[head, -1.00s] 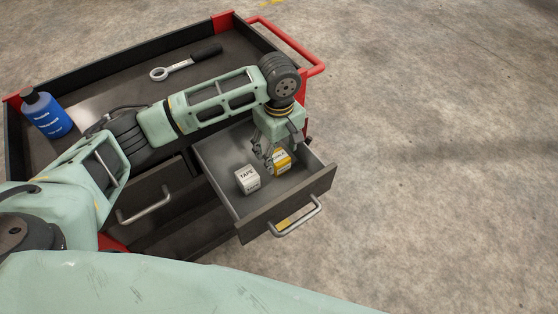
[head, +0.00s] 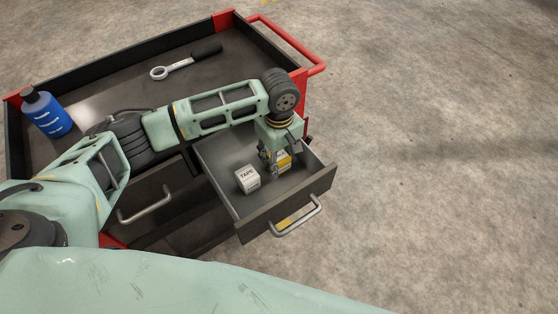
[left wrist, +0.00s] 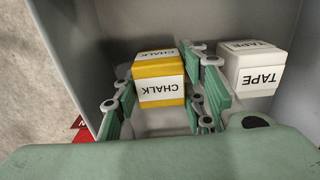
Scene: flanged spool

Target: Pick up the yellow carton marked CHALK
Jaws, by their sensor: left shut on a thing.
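The yellow carton marked CHALK (head: 284,161) is in the open drawer (head: 237,204), partly hidden by my gripper in the head view. In the left wrist view the yellow carton (left wrist: 158,79) sits between the two fingers, its white label upside down. My left gripper (head: 273,166) is down in the drawer and shut on the carton; it also shows in the left wrist view (left wrist: 160,98). The carton appears to be at the drawer floor; I cannot tell if it is lifted. My right gripper is not in view.
A white carton marked TAPE (head: 247,178) stands close beside the gripper in the same drawer, also in the left wrist view (left wrist: 253,67). A drawer handle (head: 297,217) sticks out in front.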

